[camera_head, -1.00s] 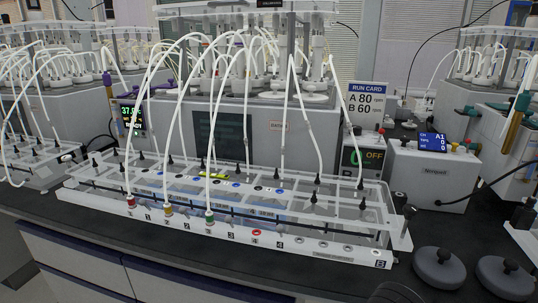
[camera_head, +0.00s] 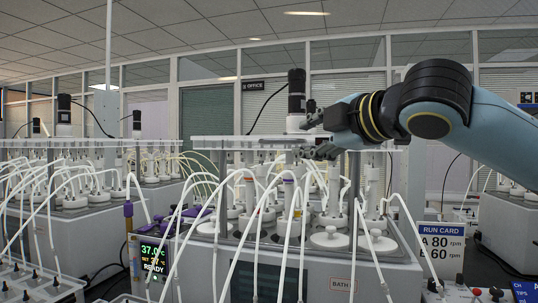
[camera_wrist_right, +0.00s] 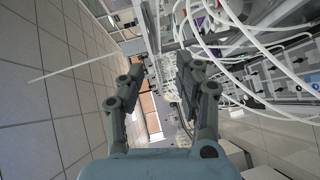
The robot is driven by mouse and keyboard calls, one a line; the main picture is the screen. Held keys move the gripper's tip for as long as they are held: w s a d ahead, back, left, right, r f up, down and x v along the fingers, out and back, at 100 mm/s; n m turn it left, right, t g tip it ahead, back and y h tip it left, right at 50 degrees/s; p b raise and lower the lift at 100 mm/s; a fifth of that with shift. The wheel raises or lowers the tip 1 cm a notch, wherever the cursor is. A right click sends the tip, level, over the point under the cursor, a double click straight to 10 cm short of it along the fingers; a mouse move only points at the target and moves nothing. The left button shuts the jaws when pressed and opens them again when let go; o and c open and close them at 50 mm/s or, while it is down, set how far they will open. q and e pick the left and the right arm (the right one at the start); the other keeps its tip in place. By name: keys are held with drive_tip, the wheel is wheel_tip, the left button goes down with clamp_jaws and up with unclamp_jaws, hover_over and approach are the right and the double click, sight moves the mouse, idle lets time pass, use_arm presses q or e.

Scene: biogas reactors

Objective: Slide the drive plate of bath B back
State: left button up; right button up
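The drive plate (camera_head: 235,142) is a thin pale plate on posts above the front bath (camera_head: 390,272), whose label reads "BATH" with its letter unclear. White stirrer heads and tubes hang beneath the plate. A black and silver motor (camera_head: 297,90) stands above its middle. My right gripper (camera_head: 308,134) reaches in from the right at plate height, in front of the motor's base. It hides part of the plate, and contact cannot be told. In the right wrist view, its two fingers (camera_wrist_right: 156,88) are apart with nothing seen held between them. My left gripper is not in view.
Many white tubes (camera_head: 226,205) arch in front of the bath. A purple-clamped post and a green display (camera_head: 152,256) stand at its left. A run card (camera_head: 442,245) reads A 80, B 60 rpm. Similar baths (camera_head: 80,222) stand behind at left.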

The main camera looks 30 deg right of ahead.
sight(282, 141)
drive_tip(key=w+p, duration=0.1)
drive_tip(key=w, duration=0.5)
drive_tip(key=w+p, duration=0.1)
drive_tip(key=w, duration=0.2)
drive_tip(key=shift+d+f+p, duration=0.2)
drive_tip(key=shift+d+p, duration=0.1)
drive_tip(key=shift+p, duration=0.05)
drive_tip(key=shift+w+f, duration=0.1)
drive_tip(key=shift+w, duration=0.5)
drive_tip(key=shift+f, duration=0.1)
clamp_jaws()
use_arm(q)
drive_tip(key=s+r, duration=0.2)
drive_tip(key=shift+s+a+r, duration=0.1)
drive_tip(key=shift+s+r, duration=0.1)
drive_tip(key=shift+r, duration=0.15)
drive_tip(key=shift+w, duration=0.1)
use_arm(e)
drive_tip(key=shift+d, duration=0.1)
